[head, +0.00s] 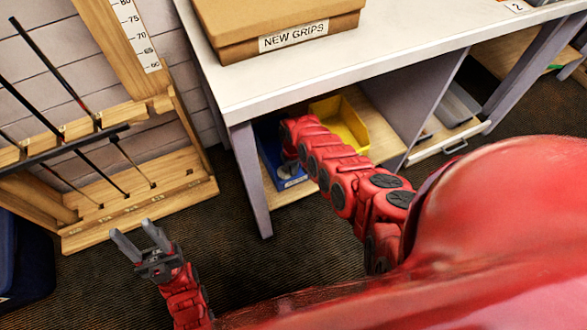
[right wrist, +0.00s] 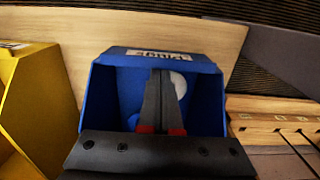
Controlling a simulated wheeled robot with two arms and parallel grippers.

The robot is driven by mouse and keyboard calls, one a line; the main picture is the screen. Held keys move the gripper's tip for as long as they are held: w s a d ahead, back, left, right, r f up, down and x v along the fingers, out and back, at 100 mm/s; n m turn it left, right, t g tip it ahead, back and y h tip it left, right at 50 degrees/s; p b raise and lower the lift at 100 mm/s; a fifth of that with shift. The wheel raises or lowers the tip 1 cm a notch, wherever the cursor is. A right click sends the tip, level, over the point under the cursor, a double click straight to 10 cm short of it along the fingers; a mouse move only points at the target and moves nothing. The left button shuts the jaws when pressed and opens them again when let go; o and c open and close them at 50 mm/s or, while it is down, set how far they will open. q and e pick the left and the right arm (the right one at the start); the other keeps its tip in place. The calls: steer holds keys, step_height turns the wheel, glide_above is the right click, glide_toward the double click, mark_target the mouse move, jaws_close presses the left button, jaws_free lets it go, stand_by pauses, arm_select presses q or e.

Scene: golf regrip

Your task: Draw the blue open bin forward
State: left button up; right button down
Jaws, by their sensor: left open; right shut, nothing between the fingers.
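The blue open bin (head: 268,146) sits on the low wooden shelf under the bench, partly hidden behind my right arm. In the right wrist view the bin (right wrist: 208,98) is close, with a white label on its front and a pale round thing inside. My right gripper (right wrist: 159,74) is shut and empty, its fingers over the bin's opening; touching cannot be told. In the head view the right gripper is hidden. My left gripper (head: 131,228) is open and empty above the carpet, well away from the bin.
A yellow bin (head: 341,123) stands beside the blue one. The white bench top (head: 260,85) overhangs the shelf, with a grey leg (head: 248,175) in front. A wooden club rack (head: 140,205) is at the left. A cardboard box (head: 275,25) sits on the bench.

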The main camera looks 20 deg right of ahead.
steer(key=shift+f, duration=0.35)
steer(key=shift+s+r, duration=0.1)
steer(key=shift+r, duration=0.05)
steer(key=s+p, duration=0.2)
steer(key=p, duration=0.1)
steer(key=s+r+p, duration=0.1)
steer(key=s+p, duration=0.1)
steer(key=p, duration=0.2)
steer(key=shift+s, duration=0.3)
steer(key=s+f+p, duration=0.1)
steer(key=s+p, duration=0.4)
steer(key=s, duration=0.1)
steer(key=shift+s+d+p, duration=0.2)
steer(key=shift+s+p, duration=0.1)
steer(key=shift+f, duration=0.15)
